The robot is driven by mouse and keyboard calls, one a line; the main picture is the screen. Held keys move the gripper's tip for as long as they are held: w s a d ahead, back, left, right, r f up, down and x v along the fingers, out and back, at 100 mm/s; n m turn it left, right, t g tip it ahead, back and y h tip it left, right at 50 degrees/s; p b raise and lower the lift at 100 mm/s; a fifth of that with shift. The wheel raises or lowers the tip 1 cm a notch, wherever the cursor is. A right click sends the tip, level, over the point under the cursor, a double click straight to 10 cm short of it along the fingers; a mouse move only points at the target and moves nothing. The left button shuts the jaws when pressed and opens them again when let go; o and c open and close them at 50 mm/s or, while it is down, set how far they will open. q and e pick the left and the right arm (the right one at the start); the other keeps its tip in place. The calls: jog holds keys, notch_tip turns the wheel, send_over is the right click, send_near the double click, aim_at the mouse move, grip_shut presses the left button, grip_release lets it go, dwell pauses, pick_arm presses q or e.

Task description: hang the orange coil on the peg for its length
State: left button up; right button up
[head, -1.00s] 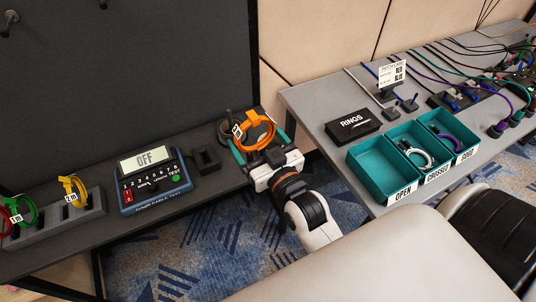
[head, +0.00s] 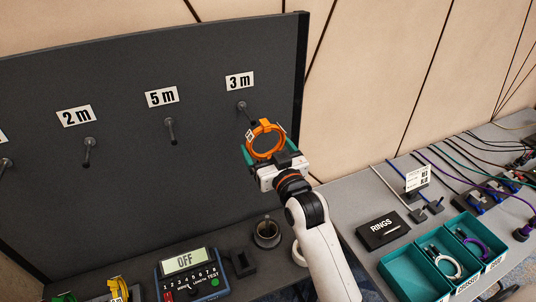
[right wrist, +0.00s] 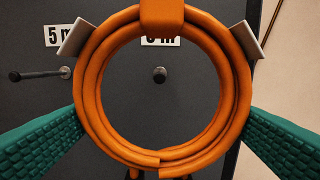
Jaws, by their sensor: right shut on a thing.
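My right gripper (head: 268,153) is shut on the orange coil (head: 265,128) and holds it raised in front of the dark board (head: 190,195). The coil has white tags whose text I cannot read. The 3 m peg (head: 242,106) sticks out of the board just up and left of the coil, under its "3 m" label (head: 240,81). In the right wrist view the coil (right wrist: 90,85) faces the board between the teal fingers, and the 3 m peg (right wrist: 160,75) shows through its opening. Whether the peg tip is inside the ring is unclear. My left gripper is not in view.
The 5 m peg (head: 170,130) and 2 m peg (head: 88,150) stand empty to the left. Below are a tester (head: 190,278) reading OFF and a dark round holder (head: 267,233). A RINGS box (head: 383,229) and teal bins (head: 415,278) are on the right table.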

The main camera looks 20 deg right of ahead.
jog(key=shift+w, duration=0.6)
jog(key=w+f+b, duration=0.2)
jog(key=w+b, duration=0.4)
jog(key=w, duration=0.4)
jog(key=shift+w+a, duration=0.2)
jog(key=shift+a, duration=0.05)
dwell(0.3)
dwell(0.5)
jog(key=o, duration=1)
jog(key=shift+s, duration=0.1)
